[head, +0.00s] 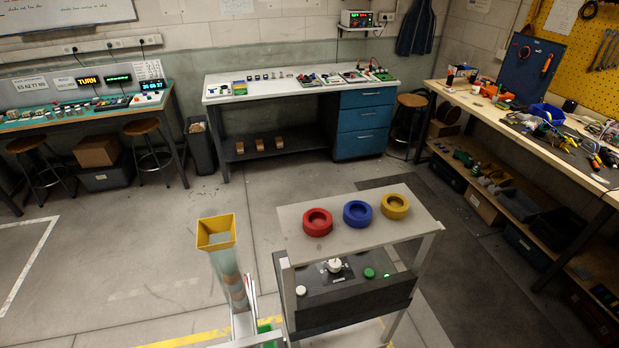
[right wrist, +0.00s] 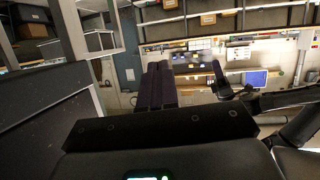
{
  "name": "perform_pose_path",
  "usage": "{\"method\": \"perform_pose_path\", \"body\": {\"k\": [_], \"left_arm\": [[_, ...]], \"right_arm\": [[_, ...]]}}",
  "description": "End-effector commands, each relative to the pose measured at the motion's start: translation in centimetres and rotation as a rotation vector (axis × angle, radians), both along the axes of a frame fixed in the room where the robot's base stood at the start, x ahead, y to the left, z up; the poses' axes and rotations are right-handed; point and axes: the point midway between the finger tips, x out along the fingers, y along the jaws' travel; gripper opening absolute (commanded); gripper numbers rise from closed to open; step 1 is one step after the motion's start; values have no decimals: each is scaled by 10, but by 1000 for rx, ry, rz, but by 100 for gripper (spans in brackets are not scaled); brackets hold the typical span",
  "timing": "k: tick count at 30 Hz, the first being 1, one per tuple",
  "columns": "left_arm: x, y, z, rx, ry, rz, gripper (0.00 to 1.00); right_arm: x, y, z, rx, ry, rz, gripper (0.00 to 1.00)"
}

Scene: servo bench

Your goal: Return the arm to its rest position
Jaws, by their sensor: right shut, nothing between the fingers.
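My right gripper (right wrist: 157,88) shows in the right wrist view as two dark fingers lying side by side. It is shut and empty, and touches nothing that I can see. The head view shows neither gripper.
A small bench (head: 345,240) holds a red ring (head: 317,229), a blue ring (head: 357,221) and a yellow ring (head: 395,213). Below sits a dark panel with a white knob (head: 334,265). A yellow-topped chute (head: 216,243) stands left.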

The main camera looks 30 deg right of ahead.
Motion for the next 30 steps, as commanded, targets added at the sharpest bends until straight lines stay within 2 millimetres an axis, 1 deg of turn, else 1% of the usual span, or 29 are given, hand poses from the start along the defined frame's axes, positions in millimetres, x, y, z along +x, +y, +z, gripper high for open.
{"method": "perform_pose_path", "body": {"k": [1, 3, 5, 6, 8, 10, 12, 14, 17, 18, 22, 26, 27, 28, 30], "left_arm": [[0, 0, 0, 0, 1, 0, 0], [0, 0, 0, 0, 1, -1, 0], [0, 0, 0, 0, 1, -1, 0], [0, 0, 0, 0, 1, -1, 0], [0, 0, 0, 1, 1, -1, 0], [0, 0, 0, 1, 1, -1, 0], [0, 0, 0, 1, 1, -1, 0], [0, 0, 0, 1, 1, -1, 0], [0, 0, 0, 1, 1, -1, 0], [0, 0, 0, 1, 1, -1, 0], [0, 0, 0, 1, 0, -1, 0], [0, 0, 0, 0, 0, -1, 0], [0, 0, 3, 0, 1, -1, 0], [0, 0, 21, 1, 5, 0, 0], [-1, 0, 37, 1, 10, 0, 0]], "right_arm": [[10, 31, 8, -5, -26, -65, 0], [28, 58, 20, -45, -41, -173, 0], [44, 72, 32, -85, -36, -273, 0], [53, 76, 41, -111, -23, -342, 0], [64, 77, 54, -150, 10, -446, 0], [73, 72, 69, -191, 69, -562, 0], [75, 61, 81, -233, 148, -671, 0], [72, 50, 90, -268, 225, -751, 0], [60, 31, 98, -331, 358, -850, 0], [53, 24, 100, -358, 410, -876, 0], [26, 4, 99, -450, 571, -934, 0], [-7, -8, 85, -555, 749, -949, 0], [-16, -9, 86, -592, 789, -937, 0], [-13, -9, 106, -584, 777, -939, 0], [-13, -9, 124, -583, 775, -938, 0]]}}
